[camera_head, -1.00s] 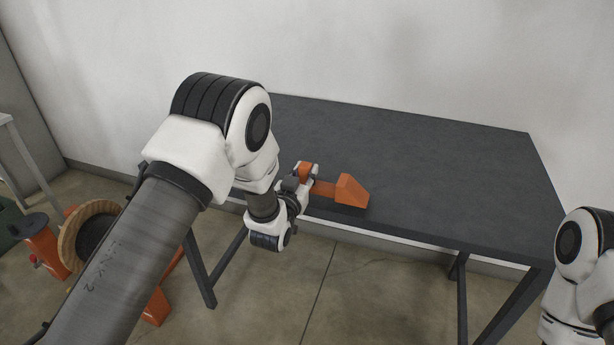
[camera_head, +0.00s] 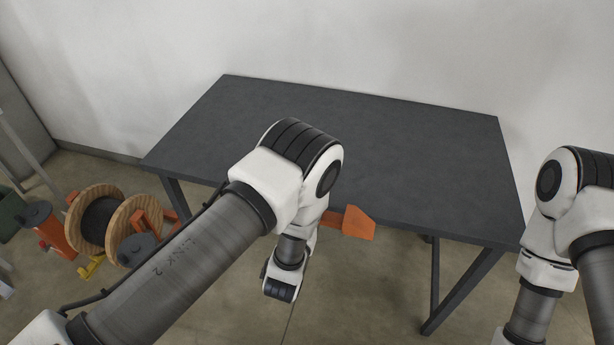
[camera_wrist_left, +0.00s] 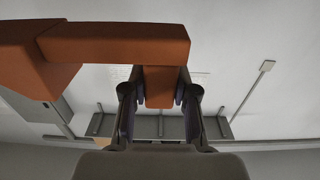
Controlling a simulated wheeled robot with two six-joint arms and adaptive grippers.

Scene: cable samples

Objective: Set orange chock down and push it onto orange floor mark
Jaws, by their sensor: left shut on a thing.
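The orange chock (camera_head: 350,222), a wedge-like block with a bar, shows beside my left forearm in the head view, overlapping the table's front edge. In the left wrist view, the chock (camera_wrist_left: 115,44) fills the upper left, and its short stem lies between the two fingers of my left gripper (camera_wrist_left: 160,92). The gripper is shut on that stem. In the head view my own arm hides the left gripper. My right arm is at the right edge, its gripper out of frame. I cannot make out an orange floor mark.
A dark grey table (camera_head: 400,150) with a bare top stands against the white wall. A wooden cable reel (camera_head: 105,222) and orange stands are on the floor at left, with a small yellow object (camera_head: 92,266) by them. Floor in front of the table looks clear.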

